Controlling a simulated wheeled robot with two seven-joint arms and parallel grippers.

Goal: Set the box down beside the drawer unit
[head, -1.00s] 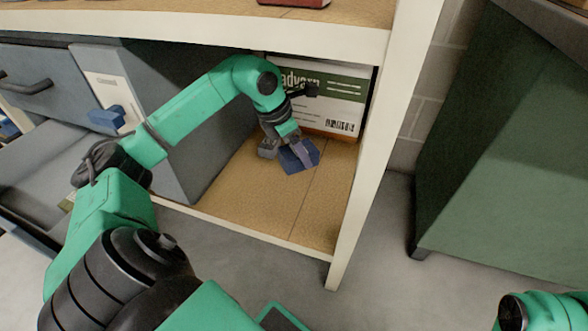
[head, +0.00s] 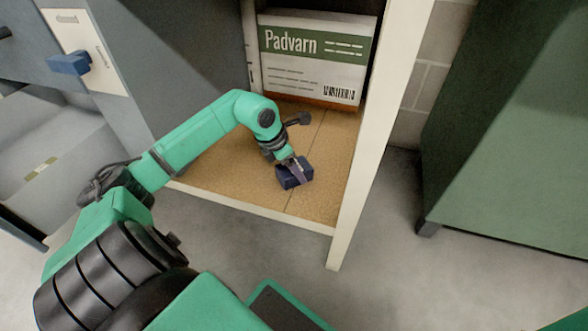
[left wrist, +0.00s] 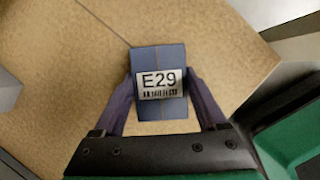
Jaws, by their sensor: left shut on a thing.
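A small dark blue box (head: 294,173) is over the wooden shelf (head: 225,170), to the right of the grey drawer unit (head: 160,80). My left gripper (head: 297,170) is shut on it. In the left wrist view the box (left wrist: 159,112) shows a white label reading E29 and sits between the two fingers of the gripper (left wrist: 160,100). The box is close to the shelf surface; whether it touches is hard to tell. My right gripper is not in view.
A white and green Padvarn carton (head: 315,60) stands at the back of the shelf. A pale post (head: 375,130) bounds the shelf on the right. A blue handle piece (head: 68,64) sticks out from the drawer unit's front panel. Bare shelf lies around the box.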

